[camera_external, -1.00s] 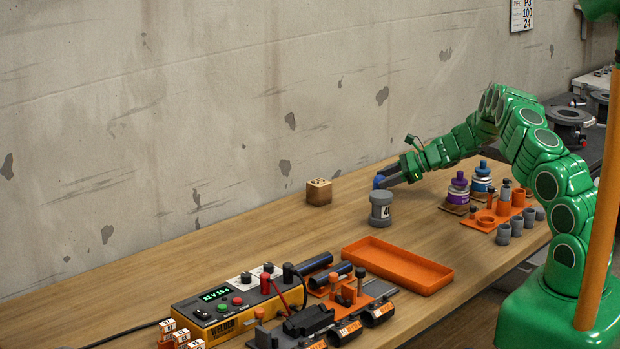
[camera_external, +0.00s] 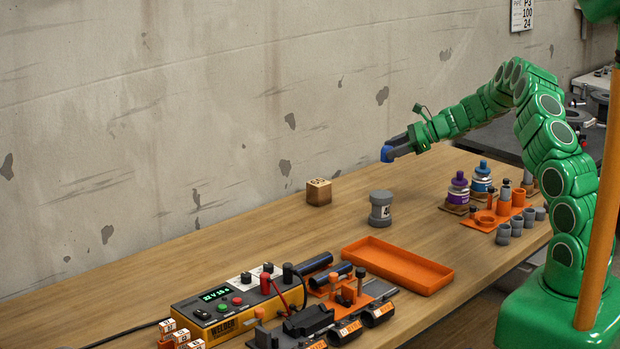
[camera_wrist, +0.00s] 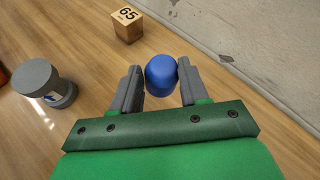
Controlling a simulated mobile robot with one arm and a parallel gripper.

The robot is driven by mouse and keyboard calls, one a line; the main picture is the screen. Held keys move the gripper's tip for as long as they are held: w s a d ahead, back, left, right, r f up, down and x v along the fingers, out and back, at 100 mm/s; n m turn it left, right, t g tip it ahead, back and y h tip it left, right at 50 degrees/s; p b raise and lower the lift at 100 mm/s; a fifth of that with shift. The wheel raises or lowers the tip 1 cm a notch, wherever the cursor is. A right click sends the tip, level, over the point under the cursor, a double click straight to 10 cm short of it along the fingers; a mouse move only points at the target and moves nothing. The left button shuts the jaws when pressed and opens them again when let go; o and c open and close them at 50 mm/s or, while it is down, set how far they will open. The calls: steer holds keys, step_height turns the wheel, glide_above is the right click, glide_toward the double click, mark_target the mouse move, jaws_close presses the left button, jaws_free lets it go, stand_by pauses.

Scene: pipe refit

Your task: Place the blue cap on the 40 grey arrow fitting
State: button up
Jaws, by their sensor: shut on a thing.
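My gripper (camera_external: 398,150) is shut on the blue cap (camera_external: 386,154) and holds it in the air above the table. In the wrist view the blue cap (camera_wrist: 161,76) sits between the two grey fingers of my gripper (camera_wrist: 160,85). The grey fitting (camera_external: 381,208) stands upright on the table, below and slightly left of the cap, and its label reads 40 in part. The fitting also shows at the left of the wrist view (camera_wrist: 45,82), apart from the cap.
A wooden block (camera_external: 319,192) marked 65 in the wrist view stands by the wall. An empty orange tray (camera_external: 398,265) lies in front of the fitting. A welder (camera_external: 222,312) stands at the front left. Purple and blue bottles (camera_external: 458,191) and an orange rack (camera_external: 487,220) stand to the right.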

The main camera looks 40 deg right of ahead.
steer(key=s+a+r, duration=0.2)
steer(key=s, duration=0.3)
steer(key=s+a+r, duration=0.2)
steer(key=s+r, duration=0.1)
steer(key=s, duration=0.3)
steer(key=shift+s+a+m, duration=0.2)
steer(key=shift+a+m, duration=0.05)
steer(key=shift+m, duration=0.05)
steer(key=shift+n, duration=0.5)
steer(key=s+a+r, duration=0.2)
steer(key=s+a, duration=0.2)
steer(key=s+a+r, duration=0.2)
steer(key=s+a, duration=0.2)
steer(key=s, duration=0.1)
steer(key=s+a+r, duration=0.2)
steer(key=s+a, duration=0.2)
steer(key=shift+s+a, duration=0.25)
steer(key=shift+a, duration=0.1)
glide_above(389, 194)
steer(key=f, duration=0.9)
steer(key=shift+s+f, duration=0.1)
steer(key=shift+s, duration=0.1)
steer(key=shift+w+f, duration=0.25)
steer(key=shift+f, duration=1.55)
steer(key=o, duration=1)
